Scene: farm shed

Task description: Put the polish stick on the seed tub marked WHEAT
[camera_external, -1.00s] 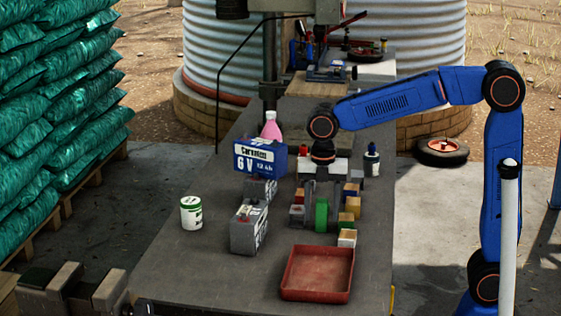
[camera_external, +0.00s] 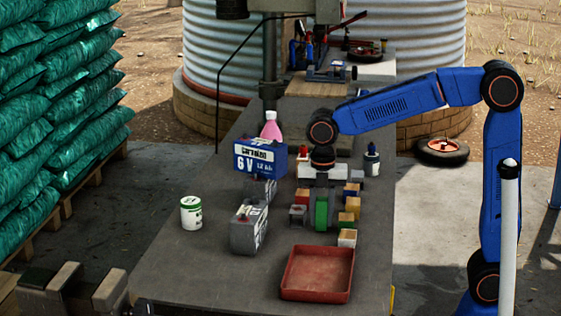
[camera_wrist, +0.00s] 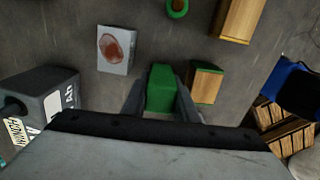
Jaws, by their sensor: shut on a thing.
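The polish stick, which I take to be the green block (camera_wrist: 160,90), is between the two fingers of my gripper (camera_wrist: 161,98) in the wrist view. My gripper is shut on it. In the external view a green upright piece (camera_external: 321,213) shows just below my gripper, among small blocks on the bench; I cannot tell how far it is off the bench top. A white tub with a green band (camera_external: 191,213) stands upright at the left of the bench. Its lettering is too small to read, and I see no legible WHEAT mark.
A red tray (camera_external: 290,292) lies at the near end of the bench. A blue battery (camera_external: 260,159) and grey batteries (camera_external: 246,233) stand between gripper and white tub. Small blocks (camera_external: 348,238) are close on the right. A pink bottle (camera_external: 271,128) stands behind. The near left bench is clear.

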